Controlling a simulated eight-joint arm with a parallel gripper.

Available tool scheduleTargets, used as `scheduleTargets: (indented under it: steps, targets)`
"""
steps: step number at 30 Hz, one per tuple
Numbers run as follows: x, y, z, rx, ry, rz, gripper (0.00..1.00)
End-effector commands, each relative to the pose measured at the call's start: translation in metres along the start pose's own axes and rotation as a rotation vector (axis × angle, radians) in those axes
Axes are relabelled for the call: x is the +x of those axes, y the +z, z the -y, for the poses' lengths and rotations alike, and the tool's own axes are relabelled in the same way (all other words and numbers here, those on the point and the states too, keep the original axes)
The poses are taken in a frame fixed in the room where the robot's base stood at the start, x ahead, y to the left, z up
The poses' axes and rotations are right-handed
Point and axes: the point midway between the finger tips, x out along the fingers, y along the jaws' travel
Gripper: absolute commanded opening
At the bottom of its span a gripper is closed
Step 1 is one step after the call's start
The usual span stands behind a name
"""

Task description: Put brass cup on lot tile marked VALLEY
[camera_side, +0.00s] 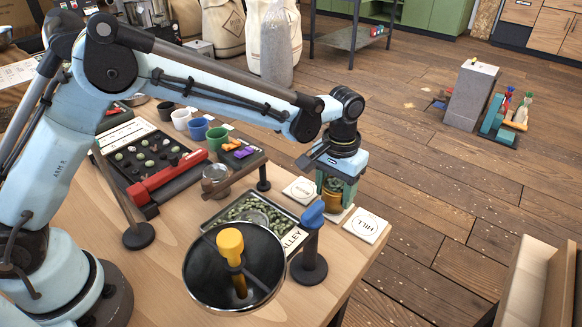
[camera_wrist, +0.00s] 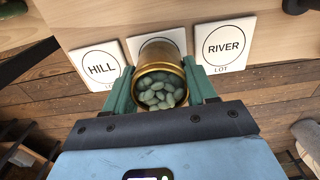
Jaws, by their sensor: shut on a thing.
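My gripper (camera_side: 336,188) is shut on the brass cup (camera_side: 334,201), with a green finger on each side of it. In the wrist view the cup (camera_wrist: 160,84) holds pale green beans. The cup is over or on a middle tile (camera_wrist: 158,42) whose marking it hides; I cannot tell whether they touch. The HILL tile (camera_wrist: 102,68) is left of the cup and the RIVER tile (camera_wrist: 222,46) right of it. In the side view the HILL tile (camera_side: 367,225) is right of the gripper. A tile lettered "ALLEY" (camera_side: 293,240) shows partly behind a round dark pan.
The round pan (camera_side: 197,262) with a yellow-topped post and a blue-topped post (camera_side: 312,216) stand at the front. A tray of green beans (camera_side: 228,212) lies behind them. Several small cups, including a blue one (camera_side: 198,128), stand farther back. The table edge is close to the gripper.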

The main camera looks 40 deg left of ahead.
Motion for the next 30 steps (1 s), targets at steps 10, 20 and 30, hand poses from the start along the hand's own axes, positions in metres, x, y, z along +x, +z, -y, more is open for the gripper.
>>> scheduleTargets:
  steps: [10, 20, 30]
  targets:
    - [0.003, 0.000, 0.000, 0.000, 0.000, 0.000, 0.64]
    - [0.002, 0.000, 0.000, 0.000, 0.000, 0.000, 0.81]
    - [-0.029, 0.000, 0.000, 0.000, 0.000, 0.000, 0.81]
